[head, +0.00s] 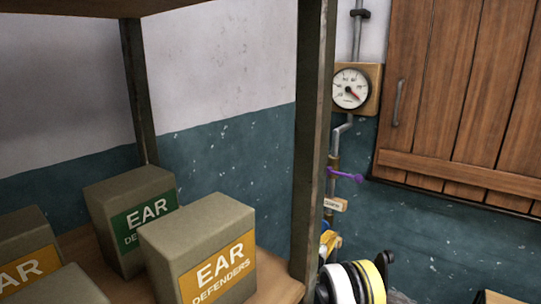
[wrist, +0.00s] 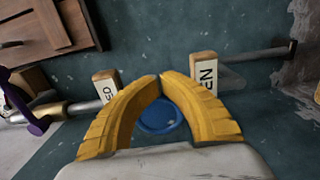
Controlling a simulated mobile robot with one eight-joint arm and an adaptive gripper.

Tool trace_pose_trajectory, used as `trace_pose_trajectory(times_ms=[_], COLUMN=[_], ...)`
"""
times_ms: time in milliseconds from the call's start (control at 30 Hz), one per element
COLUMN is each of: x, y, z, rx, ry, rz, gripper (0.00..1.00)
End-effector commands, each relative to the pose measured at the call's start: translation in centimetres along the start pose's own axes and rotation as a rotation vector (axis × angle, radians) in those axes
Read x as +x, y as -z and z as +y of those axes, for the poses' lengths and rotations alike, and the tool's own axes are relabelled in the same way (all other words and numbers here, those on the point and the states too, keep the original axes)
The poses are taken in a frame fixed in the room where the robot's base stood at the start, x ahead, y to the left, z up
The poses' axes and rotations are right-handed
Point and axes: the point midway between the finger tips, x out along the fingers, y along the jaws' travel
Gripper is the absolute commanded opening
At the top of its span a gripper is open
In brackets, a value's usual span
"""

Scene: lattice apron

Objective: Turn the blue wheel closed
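The blue wheel (wrist: 158,116) shows in the wrist view through the gap between my gripper's yellow fingers. Its rim is partly hidden by them. My gripper (wrist: 161,77) has its curved fingers drawn together, with the tips meeting or nearly so. I see nothing held between the tips. The fingers are in front of the wheel; whether they touch it I cannot tell. In the head view only a small patch of blue and yellow shows low beside the shelf post, where wheel and fingers are hard to separate.
Two label blocks, one (wrist: 106,88) left and one (wrist: 204,72) right, flank the wheel on the pipe. A purple lever (head: 345,174) and a gauge (head: 351,89) are above. A shelf post (head: 309,130) and boxes (head: 200,255) crowd the left. A wooden shutter (head: 460,90) is at right.

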Motion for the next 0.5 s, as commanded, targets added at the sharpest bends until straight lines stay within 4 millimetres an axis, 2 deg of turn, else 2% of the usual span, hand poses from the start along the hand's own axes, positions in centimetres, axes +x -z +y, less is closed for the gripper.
trace_pose_trajectory(times_ms=[500], x=[-0.22], y=[1.0], z=[-0.91], rx=[-0.001], ry=[0.0], rz=[0.014], gripper=[0.0])
